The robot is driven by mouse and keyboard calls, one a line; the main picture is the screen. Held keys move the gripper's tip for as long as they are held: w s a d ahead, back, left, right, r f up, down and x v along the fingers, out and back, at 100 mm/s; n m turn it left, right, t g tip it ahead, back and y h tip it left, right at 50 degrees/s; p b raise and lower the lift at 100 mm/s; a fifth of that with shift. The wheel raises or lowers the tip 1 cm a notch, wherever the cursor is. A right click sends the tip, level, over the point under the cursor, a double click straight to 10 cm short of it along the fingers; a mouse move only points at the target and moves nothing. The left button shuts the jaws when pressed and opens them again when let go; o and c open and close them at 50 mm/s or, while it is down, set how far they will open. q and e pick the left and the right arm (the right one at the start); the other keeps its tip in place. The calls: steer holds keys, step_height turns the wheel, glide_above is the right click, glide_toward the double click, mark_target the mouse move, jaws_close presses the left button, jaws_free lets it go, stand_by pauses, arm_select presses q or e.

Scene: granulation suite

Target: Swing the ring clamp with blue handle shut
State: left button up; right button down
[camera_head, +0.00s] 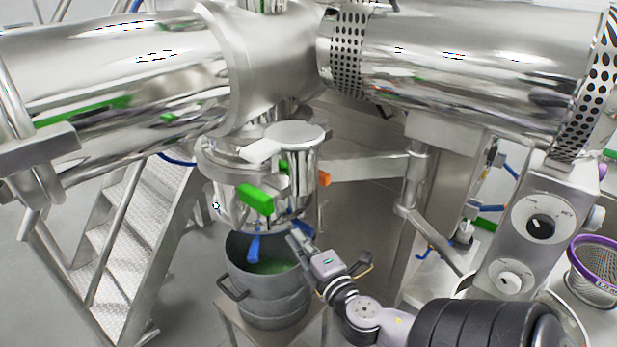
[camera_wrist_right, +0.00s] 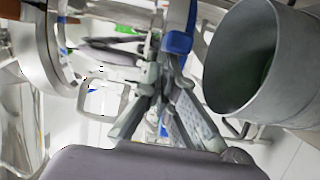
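The steel vessel (camera_head: 297,165) hangs under the large pipe in the head view, with green and orange handles on its sides. Two blue handle parts show at its lower end, one hanging down (camera_head: 254,247) and one farther right (camera_head: 299,225). The clamp's ring is hard to make out. My right gripper (camera_head: 296,240) is just below the right blue part. In the wrist view a blue handle (camera_wrist_right: 179,42) is close beside the fingertips (camera_wrist_right: 160,68); contact cannot be told. The fingers run close together at their tips. My left gripper is out of view.
A grey bucket (camera_head: 268,295) with green contents stands on a stand directly below the vessel; its rim (camera_wrist_right: 225,65) is close to the right of my fingers in the wrist view. Metal stairs (camera_head: 125,240) are at left. A control box (camera_head: 530,230) and purple-rimmed sieve (camera_head: 592,275) are at right.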

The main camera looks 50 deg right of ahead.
steer(key=v, duration=1.1)
steer(key=shift+s, duration=0.35)
steer(key=shift+a+r, duration=0.1)
steer(key=s+f+m+g+y, duration=0.1)
steer(key=s+f+m+g, duration=0.15)
steer(key=f, duration=0.95)
steer(key=s+a+f+m+g, duration=0.1)
steer(key=f+g, duration=0.2)
steer(key=f, duration=0.9)
steer(key=s+f+m+g+y, duration=0.1)
steer(key=s+f+m+g, duration=0.15)
steer(key=f, duration=0.95)
steer(key=s+a+f+m+g+y, duration=0.1)
steer(key=s+a+f+m+g, duration=0.1)
steer(key=s+a+f, duration=0.2)
steer(key=s+a+f+m+g+y, duration=0.1)
steer(key=s+a+f+m+g, duration=0.1)
steer(key=s+f, duration=0.5)
steer(key=s+a+f+m+g+y, duration=0.1)
steer(key=s+a+f+g, duration=0.3)
steer(key=f, duration=0.9)
steer(key=s+a+y, duration=0.1)
steer(key=s+a, duration=0.1)
steer(key=shift+s+a+m, duration=0.35)
steer(key=shift+s+m, duration=0.05)
steer(key=shift+s, duration=0.1)
